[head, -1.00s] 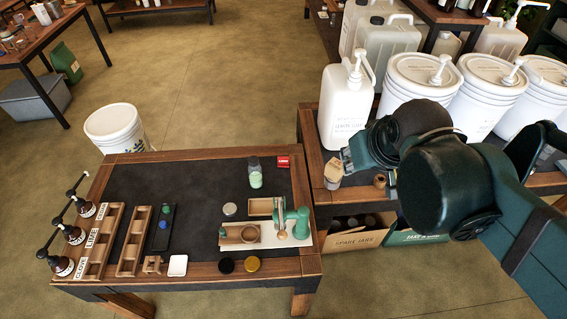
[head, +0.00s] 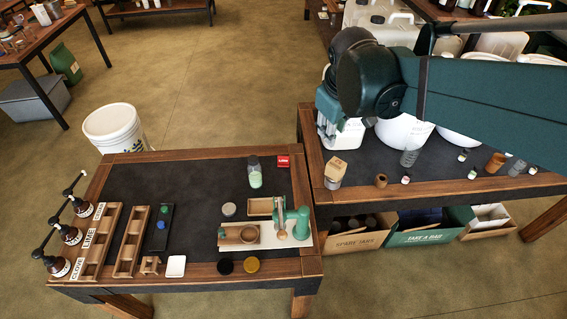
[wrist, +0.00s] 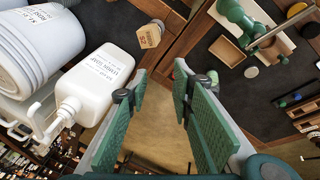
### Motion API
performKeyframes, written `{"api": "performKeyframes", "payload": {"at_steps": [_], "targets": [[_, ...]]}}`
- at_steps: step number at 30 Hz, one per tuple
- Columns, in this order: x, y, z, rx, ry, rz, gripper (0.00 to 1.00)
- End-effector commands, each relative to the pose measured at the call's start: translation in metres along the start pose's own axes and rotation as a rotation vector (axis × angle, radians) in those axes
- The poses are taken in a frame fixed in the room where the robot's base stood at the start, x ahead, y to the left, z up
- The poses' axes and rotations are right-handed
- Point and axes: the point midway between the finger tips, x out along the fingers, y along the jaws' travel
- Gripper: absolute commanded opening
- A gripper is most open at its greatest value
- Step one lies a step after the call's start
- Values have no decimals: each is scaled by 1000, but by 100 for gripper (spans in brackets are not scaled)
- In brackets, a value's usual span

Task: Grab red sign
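The red sign (head: 283,161) is a small red block with pale lettering. It lies near the back right corner of the front table (head: 215,180), just right of a jar of pale green contents (head: 255,173). My gripper (head: 328,130) is in the air to the right of and above the sign, near the gap between the two tables. In the wrist view my gripper (wrist: 159,80) is open, with nothing between its green pads. There I cannot clearly make out the sign; a finger covers much of that area.
The right table holds a white pump jug (wrist: 95,85), white buckets (wrist: 30,48) and a kraft-labelled jar (head: 335,170). A green press (head: 300,222) stands on the front table's right side. The dark mat left of the jar is mostly clear.

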Motion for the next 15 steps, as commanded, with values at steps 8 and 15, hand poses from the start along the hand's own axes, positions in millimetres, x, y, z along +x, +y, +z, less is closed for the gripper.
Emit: {"api": "performKeyframes", "payload": {"at_steps": [8,15], "targets": [[30,2,-34,-127,-61,-10,24],[58,1,-62,-236,-114,-21,24]]}}
